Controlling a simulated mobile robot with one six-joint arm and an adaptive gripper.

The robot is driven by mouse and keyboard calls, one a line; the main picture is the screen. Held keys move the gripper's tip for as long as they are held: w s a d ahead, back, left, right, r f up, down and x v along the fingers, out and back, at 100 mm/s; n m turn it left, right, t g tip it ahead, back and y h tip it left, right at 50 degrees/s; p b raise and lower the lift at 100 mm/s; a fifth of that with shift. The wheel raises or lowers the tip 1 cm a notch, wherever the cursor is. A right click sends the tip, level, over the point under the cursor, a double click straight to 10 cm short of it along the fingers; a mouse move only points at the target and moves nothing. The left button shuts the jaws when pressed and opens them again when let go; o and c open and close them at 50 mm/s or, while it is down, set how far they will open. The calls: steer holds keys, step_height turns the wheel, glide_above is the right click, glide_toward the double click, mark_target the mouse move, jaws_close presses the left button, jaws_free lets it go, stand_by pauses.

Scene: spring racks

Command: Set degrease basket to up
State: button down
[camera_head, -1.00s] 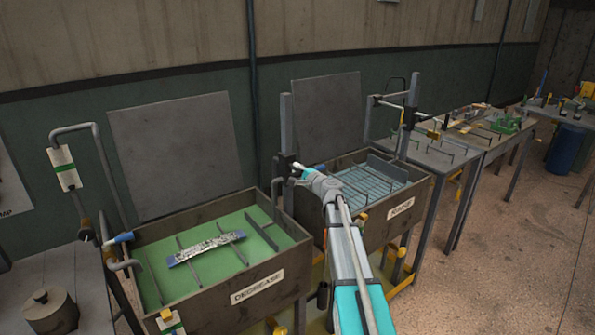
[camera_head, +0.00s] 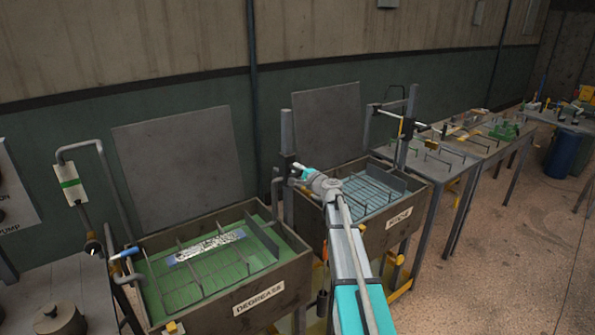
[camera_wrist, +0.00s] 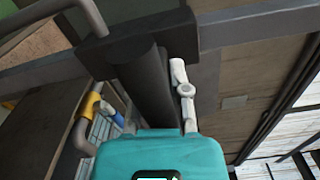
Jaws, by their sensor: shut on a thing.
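The degrease tank (camera_head: 219,309), a brown box labelled DEGREASE, holds green liquid. Its wire basket (camera_head: 205,283) shows dark bars and a front edge rail at about the liquid's level. A grey speckled metal strip (camera_head: 207,247) lies across the bars. My gripper (camera_head: 299,170) is at the slide on the upright post (camera_head: 287,140) behind the tank's right end. In the wrist view it is shut on a dark cylindrical handle (camera_wrist: 143,80) below a dark block (camera_wrist: 130,38); a pale finger lies along the handle's right side. The far finger is hidden.
Grey panels (camera_head: 178,170) stand behind the tanks. A pipe with a blue-tipped end (camera_head: 129,253) and a pot (camera_head: 58,320) are at the left. Work tables (camera_head: 440,165) stand at the right.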

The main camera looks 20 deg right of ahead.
steer(key=c, duration=0.6)
jaws_free()
steer(key=shift+r, duration=0.25)
steer(key=shift+s, duration=0.1)
steer(key=shift+s, duration=0.2)
steer(key=v, duration=1.1)
steer(key=shift+s+d, duration=0.2)
steer(key=shift+a+f, duration=0.1)
